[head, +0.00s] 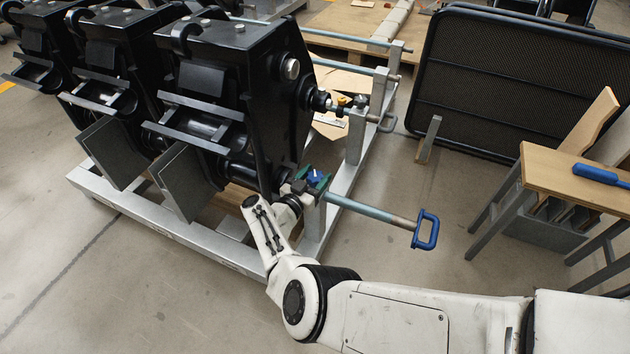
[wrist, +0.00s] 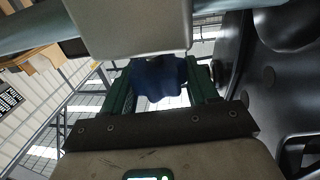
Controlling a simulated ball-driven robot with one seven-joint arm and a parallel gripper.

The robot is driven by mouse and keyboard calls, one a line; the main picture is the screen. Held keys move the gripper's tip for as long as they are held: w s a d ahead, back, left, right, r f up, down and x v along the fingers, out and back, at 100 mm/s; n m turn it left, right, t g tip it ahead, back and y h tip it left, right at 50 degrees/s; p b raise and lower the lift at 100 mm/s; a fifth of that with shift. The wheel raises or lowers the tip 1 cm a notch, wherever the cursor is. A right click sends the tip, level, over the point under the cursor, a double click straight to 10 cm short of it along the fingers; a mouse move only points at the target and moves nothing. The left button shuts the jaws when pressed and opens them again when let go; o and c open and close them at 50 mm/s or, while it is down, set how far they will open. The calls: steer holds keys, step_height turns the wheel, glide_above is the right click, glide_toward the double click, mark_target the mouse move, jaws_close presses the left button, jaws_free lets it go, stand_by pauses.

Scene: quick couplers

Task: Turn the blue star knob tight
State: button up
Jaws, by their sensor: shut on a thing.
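The blue star knob (head: 315,179) sits by a grey post of the metal rack, near the root of a grey-blue bar. In the wrist view the knob (wrist: 158,78) shows as a dark blue lobed shape below a grey block (wrist: 130,25). My gripper (head: 312,181) has green fingers, one on each side of the knob, and is shut on it. The gripper also shows in the wrist view (wrist: 160,95). The knob's far side and the finger contact are partly hidden. I cannot tell how tight the knob is.
The bar (head: 370,211) sticks out right, ending in a blue loop handle (head: 427,230). Black couplers (head: 225,70) stand close on the left, on a silver rack (head: 190,222). A wooden bench (head: 560,175) with a blue-handled tool (head: 598,175) is at right.

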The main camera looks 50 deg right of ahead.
stand_by(0.4)
steer(key=o, duration=1)
steer(key=shift+g, duration=0.3)
steer(key=a, duration=0.3)
steer(key=s+a+p, duration=0.1)
steer(key=a, duration=0.3)
steer(key=s+a+p, duration=0.1)
steer(key=a, duration=0.2)
steer(key=shift+a, duration=0.3)
